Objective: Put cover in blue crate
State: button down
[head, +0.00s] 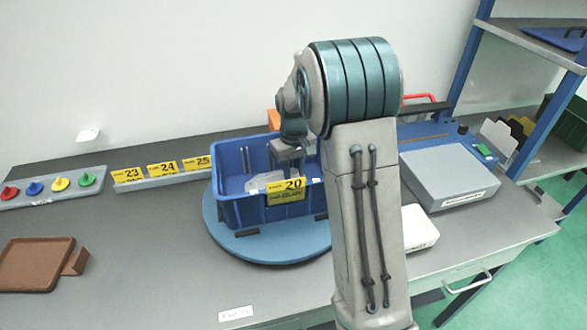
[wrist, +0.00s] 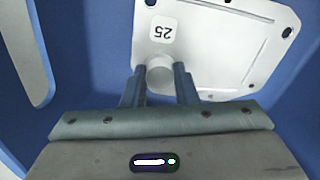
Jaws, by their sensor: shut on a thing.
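The blue crate (head: 240,212) stands on a round blue turntable and has a yellow label 20 on its front. My gripper (head: 287,168) reaches down into it from above; its fingertips are hard to make out in the head view. In the wrist view my gripper (wrist: 160,85) is shut on the round knob of the cover (wrist: 225,50), a pale grey plate with corner holes and a tag 25. The cover shows only partly inside the crate in the head view (head: 263,181). I cannot tell whether it touches the crate floor. Blue crate surfaces (wrist: 85,50) surround it in the wrist view.
The turntable (head: 265,248) sits on the grey bench. A rail with yellow labels (head: 165,172) and a board of coloured knobs (head: 50,188) stand left, with a brown tray (head: 35,265) in front. A grey box (head: 450,178) is right. The bench's front left is mostly clear.

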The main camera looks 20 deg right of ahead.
jog(key=shift+f, duration=0.2)
jog(key=c, duration=1.1)
grip_release()
jog(key=shift+c, duration=0.2)
notch_tip(320, 180, up, 12)
jog(key=shift+m+t, duration=0.7)
jog(key=s+r, duration=0.1)
jog(key=s, duration=0.3)
jog(key=s+r, duration=0.1)
jog(key=s, duration=0.3)
jog(key=s+r, duration=0.1)
jog(key=s, duration=0.3)
jog(key=shift+s+a+r, duration=0.1)
jog(key=shift+s+a, duration=0.05)
jog(key=shift+a, duration=0.25)
jog(key=s+f+m+t, duration=0.1)
jog(key=s+f, duration=0.3)
jog(key=s, duration=1)
jog(key=shift+s+a+m+t, duration=0.3)
jog(key=shift+s+a, duration=0.05)
jog(key=shift+a, duration=0.05)
